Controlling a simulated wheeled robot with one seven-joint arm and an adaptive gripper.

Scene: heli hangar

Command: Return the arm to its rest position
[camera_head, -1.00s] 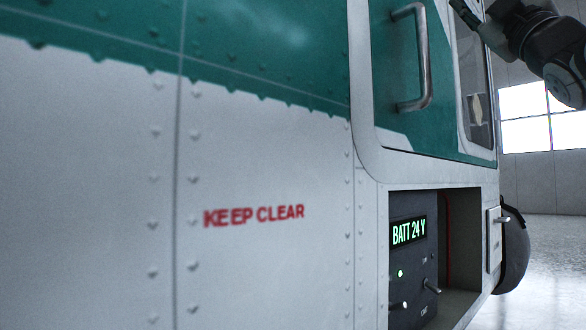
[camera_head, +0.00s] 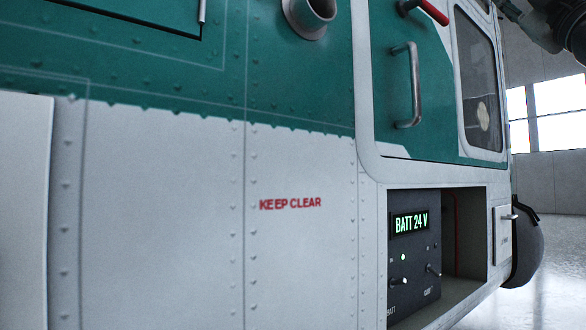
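My arm shows only in the top right corner, dark and cut off by the picture's edge. The part that looks like my gripper (camera_head: 511,11) is at the top edge, in front of the hangar background just right of the helicopter door. Its fingertips are not clear, so I cannot tell whether it is open or shut. I see nothing held in it. It appears apart from the helicopter (camera_head: 165,190).
The green and white helicopter side fills most of the view. The door has a grey handle (camera_head: 408,88) and a red-gripped lever (camera_head: 430,11). Below, an open bay holds a battery panel (camera_head: 414,255) reading "BATT 24 V". Clear floor (camera_head: 555,270) lies at right.

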